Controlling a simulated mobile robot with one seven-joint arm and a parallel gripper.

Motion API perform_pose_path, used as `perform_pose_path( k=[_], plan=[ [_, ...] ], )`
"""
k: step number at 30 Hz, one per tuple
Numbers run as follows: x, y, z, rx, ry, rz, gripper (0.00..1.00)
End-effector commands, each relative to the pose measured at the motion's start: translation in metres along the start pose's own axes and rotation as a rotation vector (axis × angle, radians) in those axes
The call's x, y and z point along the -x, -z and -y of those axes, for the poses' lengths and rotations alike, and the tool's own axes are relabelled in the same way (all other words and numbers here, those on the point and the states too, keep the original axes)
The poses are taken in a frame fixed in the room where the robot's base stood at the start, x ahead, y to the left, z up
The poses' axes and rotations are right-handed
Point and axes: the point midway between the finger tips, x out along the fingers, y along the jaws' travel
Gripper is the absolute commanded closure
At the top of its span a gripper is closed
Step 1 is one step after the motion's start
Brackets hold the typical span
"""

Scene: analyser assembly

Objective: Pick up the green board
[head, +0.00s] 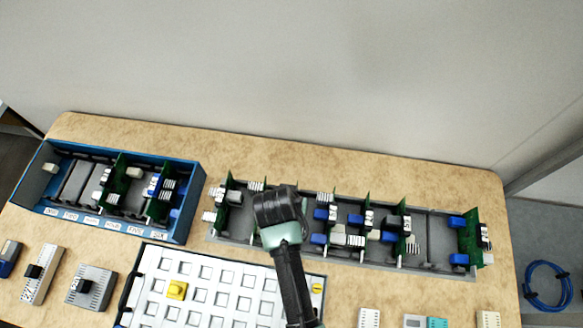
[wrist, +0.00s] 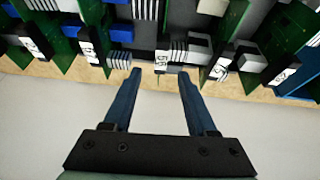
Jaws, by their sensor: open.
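Several upright green boards stand in the long grey rack (head: 440,272), so I cannot tell which one the task means. In the wrist view, a board end with a black-and-white label (wrist: 161,58) lies between my fingertips in the picture. Its green face is mostly hidden, seen nearly edge-on. My gripper (wrist: 160,74) is open and empty, with its two blue fingers apart. I cannot tell how far above the board they are. In the head view, my dark wrist covers part of the rack and hides the fingertips. Other green boards (wrist: 92,42) (wrist: 232,42) stand on both sides.
A blue case (head: 190,215) with more green boards stands at the left. Small grey modules (head: 92,288) lie along the front edge. Bare table (head: 350,170) shows behind the rack.

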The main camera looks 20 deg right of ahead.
Motion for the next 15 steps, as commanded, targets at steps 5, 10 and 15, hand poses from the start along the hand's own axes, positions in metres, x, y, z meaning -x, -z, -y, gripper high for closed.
perform_pose_path(
  k=[5, 10, 15],
  plan=[
    [-0.011, 0.000, 0.000, -0.001, -0.001, 0.002, 0.43],
    [-0.031, 0.000, 0.000, -0.001, -0.001, 0.003, 0.43],
    [-0.048, 0.000, 0.000, -0.001, 0.000, 0.000, 0.43]
  ],
)
